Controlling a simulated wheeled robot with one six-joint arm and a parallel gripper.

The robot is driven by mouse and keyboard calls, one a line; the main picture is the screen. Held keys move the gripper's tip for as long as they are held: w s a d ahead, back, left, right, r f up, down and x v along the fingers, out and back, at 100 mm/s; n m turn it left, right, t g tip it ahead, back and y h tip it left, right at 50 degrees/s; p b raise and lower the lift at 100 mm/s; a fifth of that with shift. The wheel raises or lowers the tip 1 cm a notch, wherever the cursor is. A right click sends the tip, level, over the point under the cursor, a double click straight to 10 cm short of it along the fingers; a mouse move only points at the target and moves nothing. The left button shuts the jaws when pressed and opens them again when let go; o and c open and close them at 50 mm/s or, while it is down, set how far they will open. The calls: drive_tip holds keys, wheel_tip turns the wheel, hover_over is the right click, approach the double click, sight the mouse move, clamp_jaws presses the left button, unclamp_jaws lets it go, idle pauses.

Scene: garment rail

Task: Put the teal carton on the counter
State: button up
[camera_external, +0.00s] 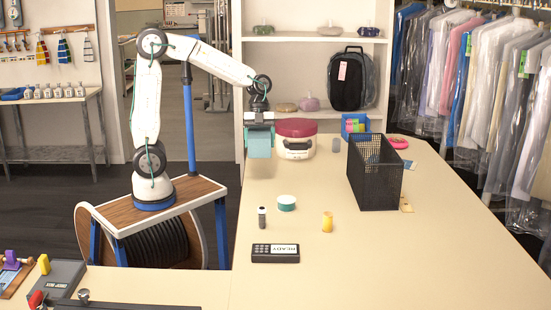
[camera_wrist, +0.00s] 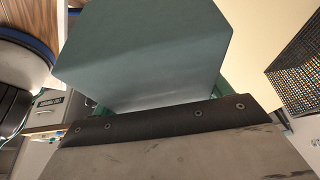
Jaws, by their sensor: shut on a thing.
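The teal carton (camera_external: 259,143) hangs below my gripper (camera_external: 259,124) near the back left edge of the beige counter (camera_external: 400,255). My gripper is shut on the carton. The carton looks upright in the outside view; its exact height over the counter is hard to tell. In the wrist view the carton (camera_wrist: 145,50) fills the upper middle, against the dark-edged jaw (camera_wrist: 165,120). The jaw hides part of the carton.
A red and white round appliance (camera_external: 295,140) stands close right of the carton. A black mesh basket (camera_external: 375,185) is farther right. A teal disc (camera_external: 286,203), grey cylinder (camera_external: 262,217), yellow cylinder (camera_external: 327,222) and dark READY box (camera_external: 275,253) are nearer. The counter's front right is clear.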

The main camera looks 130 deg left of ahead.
drive_tip(key=w+d+m+g+h, duration=0.15)
drive_tip(key=w+d+m, duration=0.35)
drive_tip(key=w+d, duration=0.75)
drive_tip(key=w+d+m+g, duration=0.2)
drive_tip(key=w+d+m, duration=0.3)
drive_tip(key=w+d, duration=0.8)
drive_tip(key=s+d+m+g+y, duration=0.1)
drive_tip(key=s+d+m, duration=0.25)
drive_tip(key=d, duration=1.45)
drive_tip(key=s+d+m+g, duration=0.2)
drive_tip(key=d+m, duration=0.3)
drive_tip(key=d, duration=1.2)
drive_tip(key=f, duration=0.5)
drive_tip(key=shift+w+f, duration=0.25)
drive_tip(key=w+d, duration=0.2)
drive_tip(key=w, duration=0.3)
drive_tip(key=w+d+f, duration=0.1)
drive_tip(key=w+d, duration=0.1)
drive_tip(key=w, duration=0.2)
drive_tip(key=w+d, duration=0.2)
drive_tip(key=w, duration=0.3)
drive_tip(key=shift+w+d+f, duration=0.15)
drive_tip(key=shift+w+f, duration=0.15)
drive_tip(key=shift+w, duration=0.05)
drive_tip(key=shift+s+f, duration=0.1)
drive_tip(key=shift+f, duration=1.55)
